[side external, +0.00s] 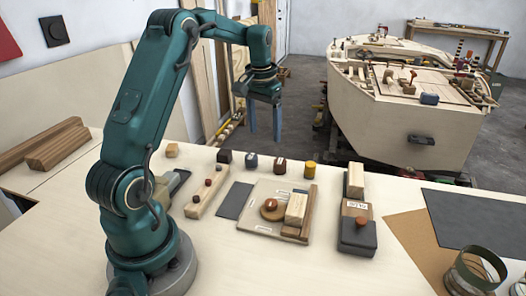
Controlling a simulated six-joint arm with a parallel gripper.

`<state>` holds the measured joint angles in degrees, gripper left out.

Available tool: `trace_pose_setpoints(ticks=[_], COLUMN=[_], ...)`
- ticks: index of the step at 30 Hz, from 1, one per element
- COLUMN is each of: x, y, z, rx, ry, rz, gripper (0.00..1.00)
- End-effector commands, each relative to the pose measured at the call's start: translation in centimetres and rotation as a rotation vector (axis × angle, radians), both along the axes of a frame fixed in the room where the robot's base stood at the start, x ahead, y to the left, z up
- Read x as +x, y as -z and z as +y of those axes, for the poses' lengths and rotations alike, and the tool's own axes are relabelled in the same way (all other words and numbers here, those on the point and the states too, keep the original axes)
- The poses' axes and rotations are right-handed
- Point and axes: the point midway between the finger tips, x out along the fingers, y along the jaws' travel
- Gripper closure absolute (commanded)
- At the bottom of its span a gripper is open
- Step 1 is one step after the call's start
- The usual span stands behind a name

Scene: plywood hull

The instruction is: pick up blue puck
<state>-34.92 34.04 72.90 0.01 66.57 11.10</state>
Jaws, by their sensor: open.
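A small dark blue-grey puck (252,162) stands on the pale bench near its back edge, in a row of small blocks. It looks like the blue puck, though its colour is dark at this size. My gripper (265,138) points down with its two blue-grey fingers apart and nothing between them. In the picture it is above and slightly right of the puck, apart from it. The exact height and depth between them cannot be told from this one view.

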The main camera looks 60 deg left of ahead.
Motion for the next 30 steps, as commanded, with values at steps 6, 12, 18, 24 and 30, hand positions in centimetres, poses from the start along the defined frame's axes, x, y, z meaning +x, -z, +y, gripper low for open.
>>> trace_pose_setpoints(ticks=[6, 12, 18, 24, 30], x=[-1.8, -2.4, -2.3, -2.3, -2.3], y=[4.5, 6.4, 8.9, 10.0, 10.0], z=[2.7, 3.1, 3.1, 3.1, 3.1], rx=[-0.062, -0.073, -0.072, -0.07, -0.069], ry=[-0.091, -0.11, -0.109, -0.108, -0.108], rz=[0.081, 0.093, 0.093, 0.09, 0.088], gripper=[0.21, 0.21, 0.21, 0.21, 0.21])
